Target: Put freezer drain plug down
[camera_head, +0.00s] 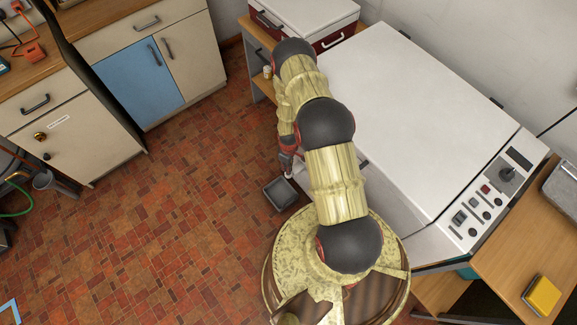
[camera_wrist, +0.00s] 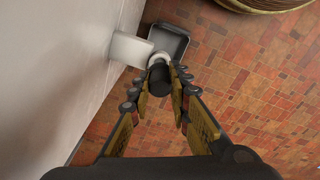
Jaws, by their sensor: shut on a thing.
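The freezer drain plug (camera_wrist: 159,76), a small dark cylinder, sits between the fingers of my gripper (camera_wrist: 158,82) in the wrist view. My gripper is shut on it. A white round piece (camera_wrist: 158,59) shows just beyond the plug; I cannot tell whether the two touch. A pale spout or ledge (camera_wrist: 131,48) juts from the white freezer wall (camera_wrist: 75,60) beside it. In the head view my gripper (camera_head: 288,160) is low at the freezer's left side, and the plug cannot be made out there.
A grey tray (camera_head: 281,193) lies on the red tiled floor below my gripper; it also shows in the wrist view (camera_wrist: 181,45). The white freezer lid (camera_head: 410,90) and control panel (camera_head: 485,200) are to the right. Open floor (camera_head: 170,220) lies to the left.

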